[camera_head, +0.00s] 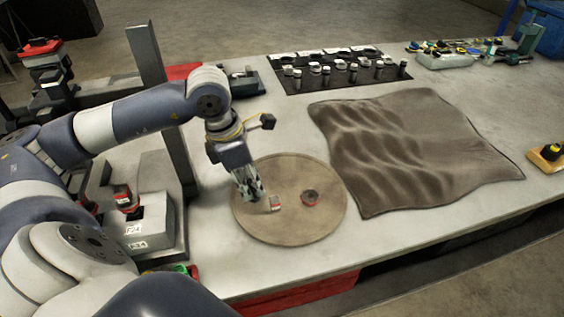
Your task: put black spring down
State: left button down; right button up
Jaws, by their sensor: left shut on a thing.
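My left gripper (254,196) points down just above the left part of a round tan disc (262,231) on the workbench. It is shut on a small dark thing, most likely the black spring; the dark fingers hide most of it, so its shape and any contact with the disc cannot be told. On the disc, just right of the fingertips, stands a small red and light-coloured part (275,203). Further right on the disc lies a dark round part with a red edge (310,198). My right gripper is not in view.
A wrinkled brown cloth (410,150) lies right of the disc. A black mat (300,85) with several small metal parts is behind. A grey fixture with a tall post (160,95) stands left, close to my arm. The disc's front part is clear.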

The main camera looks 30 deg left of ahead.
pick_arm(q)
jog(key=w+p, duration=0.1)
jog(key=w, duration=0.3)
jog(key=w+p, duration=0.1)
jog(key=w, duration=0.3)
jog(key=w+f+p, duration=0.1)
jog(key=w+p, duration=0.1)
jog(key=w, duration=0.2)
jog(key=shift+w+a, duration=0.15)
jog(key=shift+w, duration=0.1)
jog(key=shift+s+a+p+x, duration=0.1)
jog(key=shift+p+x, duration=0.4)
jog(key=shift+x, duration=0.25)
jog(key=shift+s+a+p+x, duration=0.15)
jog(key=shift+p+x, duration=0.3)
jog(key=shift+x, duration=0.25)
jog(key=shift+f, duration=0.4)
jog(key=shift+f, duration=0.1)
jog(key=c, duration=1.8)
grip_release()
jog(key=shift+f, duration=0.15)
jog(key=o, duration=0.4)
jog(key=shift+o, duration=0.2)
